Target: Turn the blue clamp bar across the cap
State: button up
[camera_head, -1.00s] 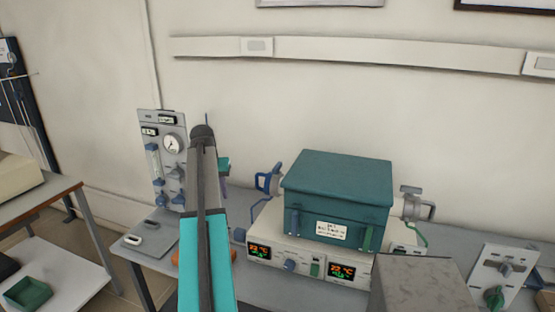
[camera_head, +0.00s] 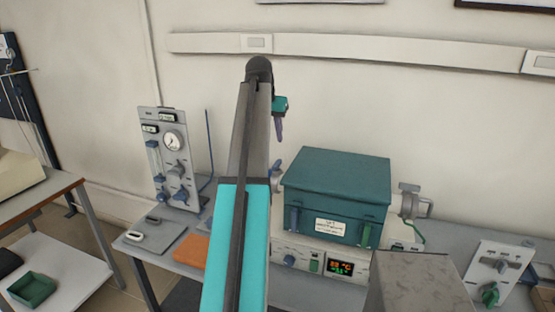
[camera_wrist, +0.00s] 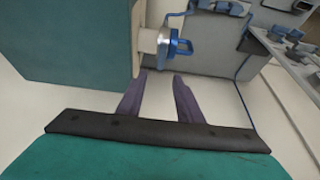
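The furnace (camera_head: 335,190) is a teal box on a white control base. In the wrist view, a pale tube end with its cap (camera_wrist: 150,40) juts from the teal furnace wall (camera_wrist: 70,40).
A gauge panel (camera_head: 168,150) with a thin upright rod stands left on the bench. Another metal fitting (camera_head: 412,203) is on the furnace's right side.

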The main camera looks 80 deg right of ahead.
aim_at(277, 163)
jog(key=shift+f, duration=0.15)
jog(key=shift+p+x, duration=1.85)
jog(key=shift+x, duration=4.95)
jog(key=shift+c, duration=0.2)
